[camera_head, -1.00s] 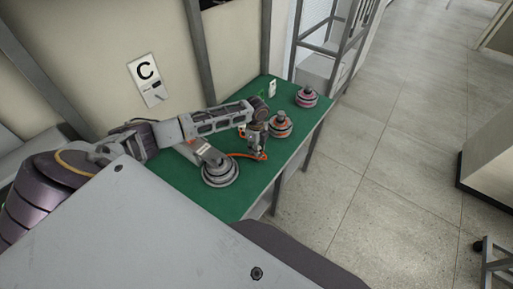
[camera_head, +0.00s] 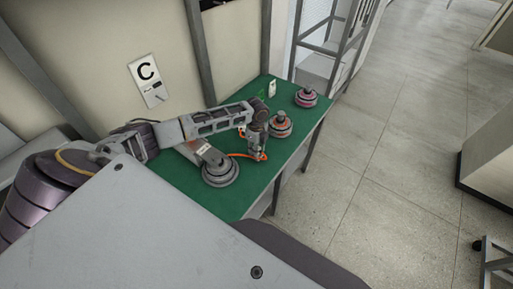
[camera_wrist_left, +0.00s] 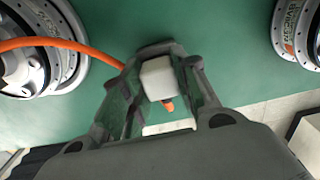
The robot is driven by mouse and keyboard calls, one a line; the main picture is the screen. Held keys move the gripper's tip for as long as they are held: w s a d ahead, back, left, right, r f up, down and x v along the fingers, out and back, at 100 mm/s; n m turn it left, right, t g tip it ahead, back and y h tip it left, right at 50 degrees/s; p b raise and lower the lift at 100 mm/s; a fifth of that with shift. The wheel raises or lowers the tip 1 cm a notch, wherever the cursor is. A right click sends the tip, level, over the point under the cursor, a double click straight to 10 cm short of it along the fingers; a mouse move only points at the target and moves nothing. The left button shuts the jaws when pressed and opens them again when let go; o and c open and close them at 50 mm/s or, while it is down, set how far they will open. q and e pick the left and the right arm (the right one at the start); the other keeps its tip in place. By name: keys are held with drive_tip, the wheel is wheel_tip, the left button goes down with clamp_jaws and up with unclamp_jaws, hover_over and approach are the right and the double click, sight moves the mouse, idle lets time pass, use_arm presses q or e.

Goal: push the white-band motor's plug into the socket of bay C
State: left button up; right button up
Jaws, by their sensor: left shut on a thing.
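The motor with the pale band (camera_head: 221,171) sits on the green bench top, and an orange cable (camera_head: 240,155) runs from it to my left gripper (camera_head: 260,156). In the left wrist view, the left gripper (camera_wrist_left: 165,100) is shut on a pale, box-shaped plug (camera_wrist_left: 158,79), low over the green surface. The motor shows in part at the left of that view (camera_wrist_left: 30,68). A plate marked C (camera_head: 148,80) is on the wall to the left, with small details below its letter; I cannot make out a socket opening. My right gripper is not in view.
An orange-banded motor (camera_head: 281,125) stands close to the right of my left gripper. A pink-banded motor (camera_head: 306,97) stands farther back. The green bench (camera_head: 190,184) ends at its right edge, with open floor beyond. A metal rack (camera_head: 332,45) stands behind.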

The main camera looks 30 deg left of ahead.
use_arm(q)
drive_tip(key=shift+f+p, duration=0.2)
drive_tip(key=shift+p, duration=0.65)
idle(2.7)
idle(0.4)
drive_tip(key=o, duration=1.2)
wheel_tip(320, 180, up, 12)
drive_tip(key=shift+f, duration=0.1)
idle(0.9)
